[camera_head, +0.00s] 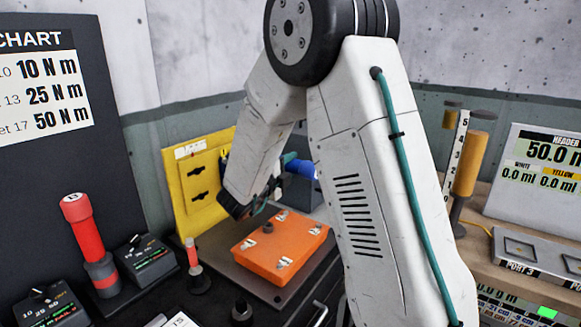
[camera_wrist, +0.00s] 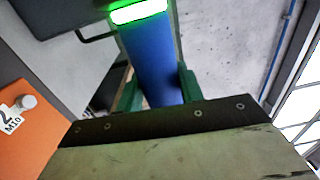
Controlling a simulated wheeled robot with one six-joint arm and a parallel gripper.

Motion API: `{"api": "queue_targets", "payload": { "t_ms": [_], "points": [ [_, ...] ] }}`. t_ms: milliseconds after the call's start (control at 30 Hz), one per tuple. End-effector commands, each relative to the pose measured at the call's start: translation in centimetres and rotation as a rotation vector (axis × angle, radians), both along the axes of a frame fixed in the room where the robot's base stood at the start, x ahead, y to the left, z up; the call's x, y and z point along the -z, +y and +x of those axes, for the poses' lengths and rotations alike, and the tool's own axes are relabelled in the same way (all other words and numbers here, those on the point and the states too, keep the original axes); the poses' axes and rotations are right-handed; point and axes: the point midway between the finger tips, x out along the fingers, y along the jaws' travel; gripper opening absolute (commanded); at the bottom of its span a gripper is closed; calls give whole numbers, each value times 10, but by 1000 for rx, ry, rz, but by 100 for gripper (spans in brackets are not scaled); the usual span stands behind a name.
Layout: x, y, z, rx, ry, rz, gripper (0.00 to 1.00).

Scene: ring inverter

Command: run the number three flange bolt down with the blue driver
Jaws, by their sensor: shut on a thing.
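The blue driver (camera_wrist: 152,60) shows in the wrist view as a blue shaft with a glowing green band at its top end. My gripper (camera_wrist: 158,88) is shut on it, with a green finger on each side. In the head view the blue driver (camera_head: 303,169) is partly hidden by my arm, above and behind the orange flange block (camera_head: 262,262). The block carries several small bolts with white labels, too small to read there. In the wrist view a corner of the orange block (camera_wrist: 28,140) shows a bolt head beside a label reading 2 M10. I cannot pick out bolt three.
A red-handled tool (camera_head: 86,228) stands at the left near dark display boxes (camera_head: 150,258). A small red-tipped post (camera_head: 192,252) stands left of the block. A yellow slotted panel (camera_head: 195,180) rises behind. A wooden bench (camera_head: 487,250) with displays is at the right.

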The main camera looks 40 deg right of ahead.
Motion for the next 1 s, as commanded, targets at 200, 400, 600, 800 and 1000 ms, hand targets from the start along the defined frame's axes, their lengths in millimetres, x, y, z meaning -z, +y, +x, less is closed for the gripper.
{"api": "queue_targets", "payload": {
  "t_ms": [200,400,600,800,1000],
  "points": [
    [-1,1,3,0,-3,-1,4],
    [-1,2,5,0,-4,-1,4],
    [-2,3,8,0,-4,-2,4],
    [-1,3,10,0,-4,-1,4],
    [-1,4,12,0,-4,-1,4]
  ]
}}
